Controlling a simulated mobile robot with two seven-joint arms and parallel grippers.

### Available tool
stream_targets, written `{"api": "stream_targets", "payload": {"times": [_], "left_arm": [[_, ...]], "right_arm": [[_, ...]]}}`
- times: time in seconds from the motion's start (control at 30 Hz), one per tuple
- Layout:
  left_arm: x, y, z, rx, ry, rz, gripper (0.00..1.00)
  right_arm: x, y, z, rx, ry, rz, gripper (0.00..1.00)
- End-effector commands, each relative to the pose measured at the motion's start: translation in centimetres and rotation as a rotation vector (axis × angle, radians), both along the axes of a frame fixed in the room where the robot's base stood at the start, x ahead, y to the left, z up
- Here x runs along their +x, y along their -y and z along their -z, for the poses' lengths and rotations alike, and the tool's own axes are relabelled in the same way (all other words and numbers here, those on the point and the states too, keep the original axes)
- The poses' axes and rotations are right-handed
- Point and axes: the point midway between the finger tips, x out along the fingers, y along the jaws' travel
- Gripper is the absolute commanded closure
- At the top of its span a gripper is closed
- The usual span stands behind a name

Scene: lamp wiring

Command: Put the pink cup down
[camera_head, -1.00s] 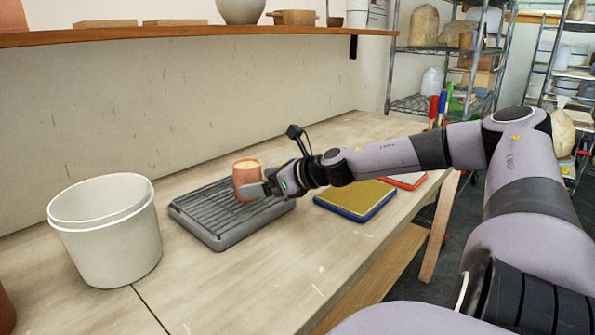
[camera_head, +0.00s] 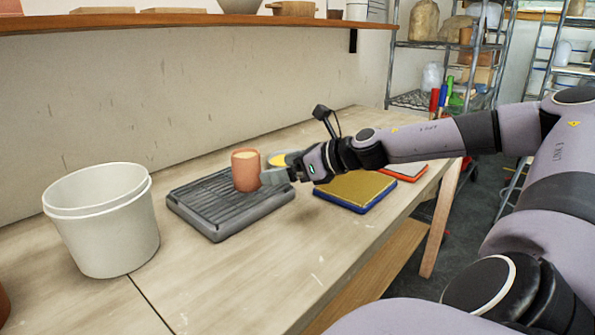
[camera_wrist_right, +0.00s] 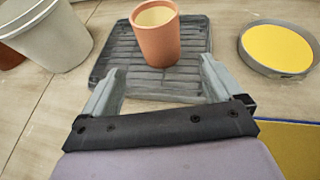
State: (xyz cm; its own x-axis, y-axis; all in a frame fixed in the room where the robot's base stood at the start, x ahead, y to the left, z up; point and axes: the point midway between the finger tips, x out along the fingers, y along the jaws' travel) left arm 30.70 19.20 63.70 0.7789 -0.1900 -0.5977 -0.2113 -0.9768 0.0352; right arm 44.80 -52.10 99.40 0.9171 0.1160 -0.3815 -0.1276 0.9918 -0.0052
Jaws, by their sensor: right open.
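The pink cup (camera_head: 246,171) stands upright on the grey ribbed tray (camera_head: 214,232), towards its back right part. It also shows in the right wrist view (camera_wrist_right: 158,38), with a pale inside. My right gripper (camera_head: 272,177) is just to the right of the cup in the head view. In the right wrist view its two fingers (camera_wrist_right: 160,88) are spread wide, with the cup standing beyond the tips and nothing between them. My left gripper is not in view.
A white bucket (camera_head: 104,230) stands left of the tray. A round dish with yellow content (camera_wrist_right: 277,49) and a yellow-topped blue-edged block (camera_head: 356,191) lie to the right, with a red-edged one (camera_head: 405,171) beyond. The table's front middle is clear.

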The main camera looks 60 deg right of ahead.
Motion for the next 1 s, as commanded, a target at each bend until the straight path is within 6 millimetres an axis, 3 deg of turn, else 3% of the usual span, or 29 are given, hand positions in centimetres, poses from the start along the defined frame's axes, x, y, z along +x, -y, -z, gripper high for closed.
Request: {"api": "stream_targets", "payload": {"times": [0.33,1.0], "left_arm": [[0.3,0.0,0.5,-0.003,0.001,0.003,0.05],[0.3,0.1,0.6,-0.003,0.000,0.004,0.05]], "right_arm": [[-2.7,0.3,-1.1,0.001,0.000,0.000,0.07],[-2.9,0.4,-1.2,0.001,0.000,-0.001,0.07]]}}
